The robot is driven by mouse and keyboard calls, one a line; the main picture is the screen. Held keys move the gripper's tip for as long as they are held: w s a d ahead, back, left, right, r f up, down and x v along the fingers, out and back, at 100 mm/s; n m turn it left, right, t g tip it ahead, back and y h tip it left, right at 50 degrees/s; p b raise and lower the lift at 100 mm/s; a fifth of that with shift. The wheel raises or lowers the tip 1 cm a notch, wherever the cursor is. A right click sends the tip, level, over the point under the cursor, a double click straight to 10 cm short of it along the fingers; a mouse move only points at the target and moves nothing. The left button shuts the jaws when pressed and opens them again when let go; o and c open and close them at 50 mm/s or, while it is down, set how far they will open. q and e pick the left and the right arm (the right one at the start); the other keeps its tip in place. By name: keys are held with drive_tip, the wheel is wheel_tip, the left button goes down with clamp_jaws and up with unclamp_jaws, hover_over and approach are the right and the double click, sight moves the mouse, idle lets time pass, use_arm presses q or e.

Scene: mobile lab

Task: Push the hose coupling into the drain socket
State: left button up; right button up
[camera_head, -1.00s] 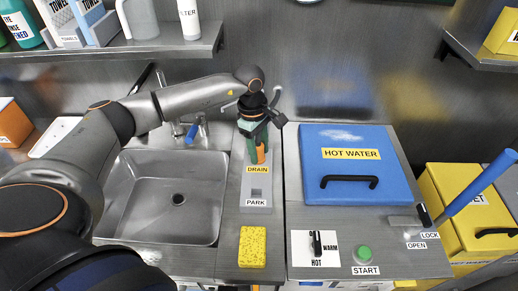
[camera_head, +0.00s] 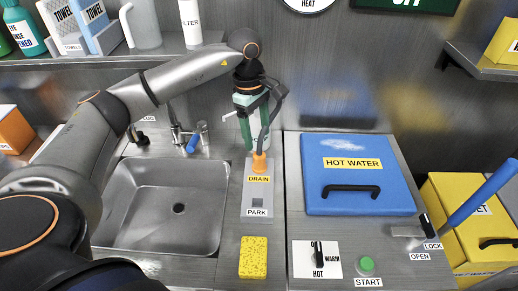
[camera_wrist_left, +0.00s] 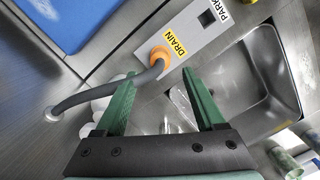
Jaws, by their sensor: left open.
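The orange hose coupling (camera_head: 260,163) stands at the drain end of the grey socket plate (camera_head: 257,192), just above the DRAIN label. In the left wrist view the coupling (camera_wrist_left: 160,55) sits against the plate beside that label, with its grey hose (camera_wrist_left: 105,90) curving away. The drain socket is hidden under the coupling, so I cannot tell how deep it sits. The square PARK socket (camera_wrist_left: 207,17) is empty. My left gripper (camera_head: 257,140) is open above the coupling; its green fingers are apart and empty in the left wrist view (camera_wrist_left: 162,100). My right gripper is not in view.
A steel sink (camera_head: 165,205) lies left of the plate, with a tap (camera_head: 188,138) behind it. A blue HOT WATER lid (camera_head: 358,175) is to the right. A yellow sponge (camera_head: 253,257) lies in front of the plate. A shelf (camera_head: 110,55) with bottles hangs above.

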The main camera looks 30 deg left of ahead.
use_arm(q)
drive_tip(key=shift+a+r, duration=0.2)
drive_tip(key=shift+r, duration=1.3)
drive_tip(key=shift+s, duration=0.1)
